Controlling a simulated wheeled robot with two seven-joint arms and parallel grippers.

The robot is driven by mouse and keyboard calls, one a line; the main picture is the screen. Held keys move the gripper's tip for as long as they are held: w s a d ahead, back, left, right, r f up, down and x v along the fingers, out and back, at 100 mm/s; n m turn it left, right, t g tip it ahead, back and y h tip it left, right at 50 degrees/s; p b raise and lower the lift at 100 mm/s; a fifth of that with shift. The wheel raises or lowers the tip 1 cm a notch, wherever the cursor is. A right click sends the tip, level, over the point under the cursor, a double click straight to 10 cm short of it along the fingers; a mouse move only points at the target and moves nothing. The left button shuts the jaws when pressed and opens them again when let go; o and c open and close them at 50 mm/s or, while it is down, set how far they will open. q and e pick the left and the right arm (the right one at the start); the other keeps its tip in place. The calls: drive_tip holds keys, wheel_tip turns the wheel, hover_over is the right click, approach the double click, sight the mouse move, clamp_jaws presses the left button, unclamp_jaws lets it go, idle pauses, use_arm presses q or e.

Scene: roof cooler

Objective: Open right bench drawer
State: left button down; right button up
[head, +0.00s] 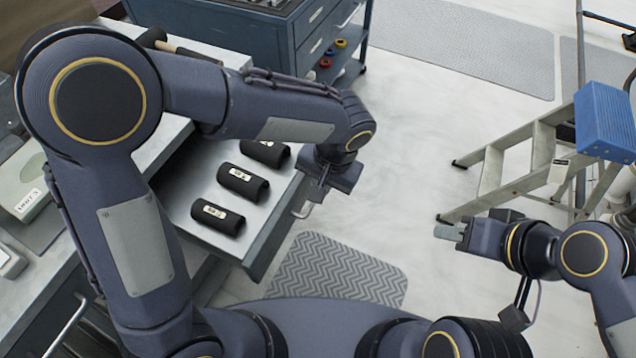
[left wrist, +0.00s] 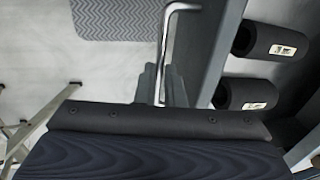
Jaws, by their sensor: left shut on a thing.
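The bench drawer (head: 262,262) is pulled well out from under the worktop, and several black sleeves with white labels lie inside it. Its metal bar handle (head: 303,212) is on the front face; the bar also shows in the left wrist view (left wrist: 166,40). My left gripper (head: 314,194) is at the drawer front, shut on the handle; its fingers (left wrist: 162,85) are around one end of the bar. My forearm passes over the drawer's far part. My right gripper (head: 450,232) is in the air at the right, away from the drawer; its finger gap is not clear.
A blue tool cabinet (head: 270,35) stands behind the drawer. A stepladder (head: 520,160) with a blue top stands at the right. A grey chevron mat (head: 335,270) lies before the drawer. The floor between drawer and ladder is clear. Another handle (head: 68,325) shows at lower left.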

use_arm(q)
drive_tip(key=c, duration=1.5)
unclamp_jaws()
drive_tip(key=r, duration=0.2)
drive_tip(key=d+r, duration=0.1)
drive_tip(key=r, duration=0.2)
drive_tip(key=r+p, duration=0.1)
drive_tip(key=r, duration=0.1)
drive_tip(key=shift+s+d+r, duration=0.15)
drive_tip(key=shift+s+r, duration=0.1)
drive_tip(key=shift+r, duration=0.15)
drive_tip(key=s+a+r+n+t+h+p, duration=0.1)
drive_tip(key=s+a+r+n+h+p, duration=0.1)
drive_tip(key=a, duration=0.4)
drive_tip(key=s+a+r+n+t+h+p, duration=0.2)
drive_tip(key=s+a+r+p, duration=0.1)
drive_tip(key=s+a+r, duration=0.2)
drive_tip(key=s+a+r+n+t+h+p, duration=0.1)
drive_tip(key=s+a+r+n+p, duration=0.1)
drive_tip(key=s+a, duration=0.4)
drive_tip(key=shift+s+a+r+t+h+p, duration=0.15)
drive_tip(key=shift+a+r+p, duration=0.2)
drive_tip(key=shift+a, duration=0.25)
drive_tip(key=shift+w+a+r+t+h+p, duration=0.1)
drive_tip(key=shift+a+r+p, duration=0.15)
drive_tip(key=shift+a, duration=0.3)
drive_tip(key=shift+s+a+r+t+h+p, duration=0.15)
drive_tip(key=shift+a+r+p, duration=0.1)
drive_tip(key=shift+a+r, duration=0.25)
